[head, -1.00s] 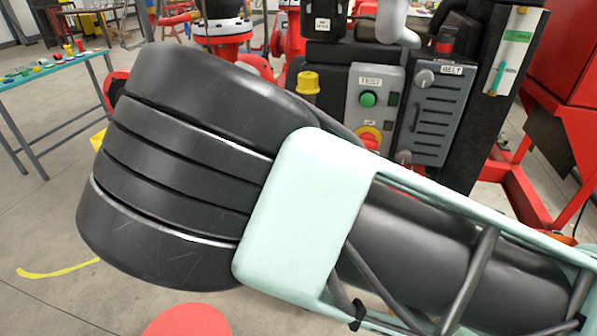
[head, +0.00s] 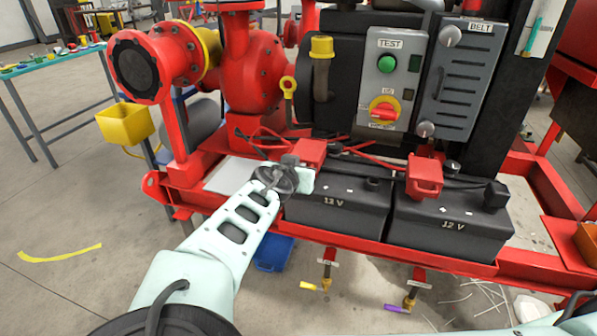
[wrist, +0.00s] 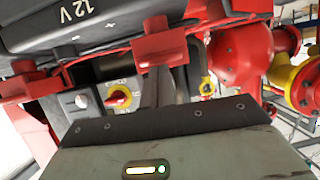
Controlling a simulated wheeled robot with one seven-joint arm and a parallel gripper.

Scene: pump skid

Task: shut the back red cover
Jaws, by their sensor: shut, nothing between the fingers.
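Two red covers show on the black 12 V batteries. One cover (head: 312,152) is at the back of the left battery (head: 335,210). The other cover (head: 425,176) stands up on the right battery (head: 450,222). I cannot tell for sure which is the back one, or how far each is open. My gripper (head: 300,179) is shut and empty, at the left battery's back left corner, just below and in front of the left cover. Whether they touch is unclear. In the wrist view one red cover (wrist: 160,52) is ahead of my gripper's pale body, which hides what is below.
A grey TEST panel (head: 390,80) with a green button and a red-yellow switch stands behind the batteries. A BELT guard (head: 458,80) is to its right. A red pump (head: 250,75) and a yellow box (head: 125,124) are on the left. A red frame rail runs along the front.

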